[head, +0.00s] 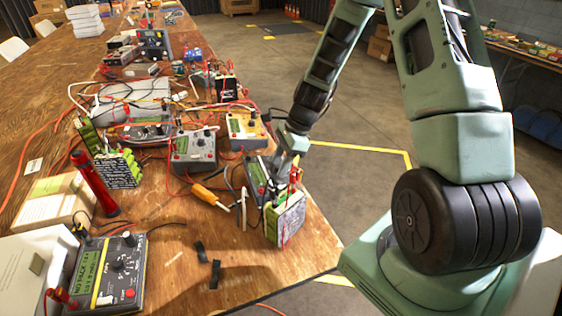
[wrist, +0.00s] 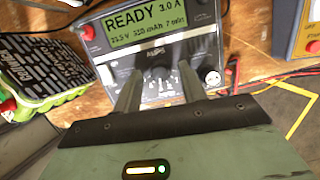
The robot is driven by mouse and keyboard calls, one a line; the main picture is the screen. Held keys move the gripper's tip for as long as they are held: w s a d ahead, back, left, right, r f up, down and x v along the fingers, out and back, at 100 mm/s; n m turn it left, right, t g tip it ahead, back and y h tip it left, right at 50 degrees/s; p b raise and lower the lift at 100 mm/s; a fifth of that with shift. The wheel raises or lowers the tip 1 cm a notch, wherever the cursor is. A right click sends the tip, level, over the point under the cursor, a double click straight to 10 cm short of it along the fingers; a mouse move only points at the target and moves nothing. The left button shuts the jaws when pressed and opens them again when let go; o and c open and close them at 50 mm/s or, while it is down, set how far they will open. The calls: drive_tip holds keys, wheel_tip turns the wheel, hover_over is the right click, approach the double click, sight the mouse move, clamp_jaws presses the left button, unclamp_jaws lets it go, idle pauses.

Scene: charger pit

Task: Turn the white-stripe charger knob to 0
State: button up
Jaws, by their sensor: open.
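The charger (wrist: 150,33) under my gripper has a grey face and a lit green screen reading READY 3.0 A. My gripper (wrist: 160,84) is open, with one finger on each side of the knob; contact cannot be made out. In the head view my gripper (head: 287,160) reaches down over this charger (head: 257,181) and hides part of it.
A battery pack (head: 285,219) stands close in front of the charger, near the table edge. An orange-handled tool (head: 211,196) lies to the left. A yellow-striped charger (head: 108,274) is at front left.

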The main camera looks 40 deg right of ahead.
clamp_jaws()
drive_tip(key=shift+r+n, duration=0.1)
drive_tip(key=shift+n, duration=0.2)
drive_tip(key=n+p, duration=0.1)
drive_tip(key=n, duration=0.2)
drive_tip(key=shift+w+g+p, duration=0.1)
drive_tip(key=shift+g+p, duration=0.25)
drive_tip(key=shift+g, duration=0.05)
drive_tip(key=n+g+p, duration=0.1)
drive_tip(key=n, duration=0.4)
drive_tip(key=shift+w+n+p, duration=0.1)
drive_tip(key=shift+n+p, duration=0.2)
drive_tip(key=shift+p, duration=0.1)
drive_tip(key=n+p, duration=0.1)
drive_tip(key=n, duration=0.3)
drive_tip(key=shift+g+h, duration=0.4)
drive_tip(key=n, duration=0.4)
drive_tip(key=shift+w+a+n+g+h+p, duration=0.1)
drive_tip(key=shift+a+n+g+h+p, duration=0.05)
drive_tip(key=shift+n+g+h+p, duration=0.2)
drive_tip(key=shift+n, duration=0.25)
